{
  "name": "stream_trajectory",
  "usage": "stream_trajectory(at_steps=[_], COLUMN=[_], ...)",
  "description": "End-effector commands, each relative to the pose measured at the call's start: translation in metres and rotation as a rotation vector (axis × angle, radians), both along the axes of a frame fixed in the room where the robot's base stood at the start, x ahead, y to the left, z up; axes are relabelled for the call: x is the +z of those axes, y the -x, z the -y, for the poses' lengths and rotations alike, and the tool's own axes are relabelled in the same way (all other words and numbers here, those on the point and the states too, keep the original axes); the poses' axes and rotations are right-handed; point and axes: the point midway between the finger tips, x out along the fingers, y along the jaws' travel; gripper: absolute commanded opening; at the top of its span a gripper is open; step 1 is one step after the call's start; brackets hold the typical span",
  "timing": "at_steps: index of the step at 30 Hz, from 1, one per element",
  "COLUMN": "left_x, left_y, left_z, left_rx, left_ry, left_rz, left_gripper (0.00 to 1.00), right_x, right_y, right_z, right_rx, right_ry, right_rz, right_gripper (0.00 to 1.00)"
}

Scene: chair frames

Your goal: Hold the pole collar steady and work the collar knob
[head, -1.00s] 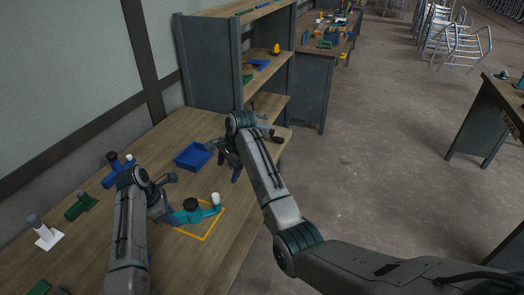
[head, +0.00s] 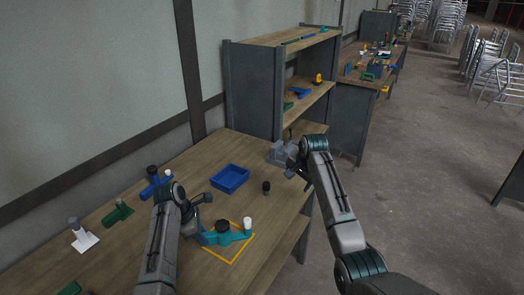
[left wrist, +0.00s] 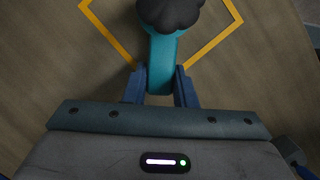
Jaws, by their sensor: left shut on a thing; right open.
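The teal pole collar (head: 228,238) lies on the workbench within a yellow square outline. A black lobed knob (head: 222,226) sits on it, and a white-topped post (head: 248,223) stands at its right end. My left gripper (head: 201,236) is shut on the collar's left arm. In the left wrist view the two blue fingers (left wrist: 160,86) press both sides of the teal arm (left wrist: 160,62), with the black knob (left wrist: 170,12) just beyond, cut by the top edge. My right gripper (head: 297,174) is open, above the bench's right side, apart from the collar and knob.
A blue tray (head: 230,179) lies behind the collar, with a small dark upright part (head: 266,188) to its right. Green (head: 118,213), blue (head: 155,183) and white-based (head: 82,236) fixtures stand at left. A shelf unit (head: 255,88) rises at the back.

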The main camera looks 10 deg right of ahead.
Motion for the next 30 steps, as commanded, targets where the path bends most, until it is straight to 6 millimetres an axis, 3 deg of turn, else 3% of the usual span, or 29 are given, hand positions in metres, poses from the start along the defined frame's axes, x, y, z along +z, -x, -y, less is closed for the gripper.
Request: stream_trajectory(at_steps=[5,6,9,20,30], left_x=[-0.001,-0.001,-0.001,0.005,0.065], left_y=[0.001,0.001,0.000,0.000,-0.001], left_z=[0.000,0.000,0.000,-0.002,-0.024], left_rx=[0.000,0.000,0.001,0.000,0.001], left_ry=[-0.001,-0.001,0.000,0.000,0.000], left_rz=[-0.002,-0.002,-0.001,0.001,0.003], left_gripper=[0.00,0.32,0.50,0.50,0.50], right_x=[0.000,0.000,0.000,0.000,0.000], right_y=[0.000,0.000,0.000,0.000,0.000], right_z=[0.000,0.000,0.000,0.000,0.000], right_rx=[0.000,0.000,-0.001,-0.001,-0.001], right_ry=[0.000,0.000,-0.001,-0.001,-0.001], right_rz=[0.000,0.000,-0.001,-0.001,-0.001], right_gripper=[0.65,0.65,0.65,0.65,0.65])
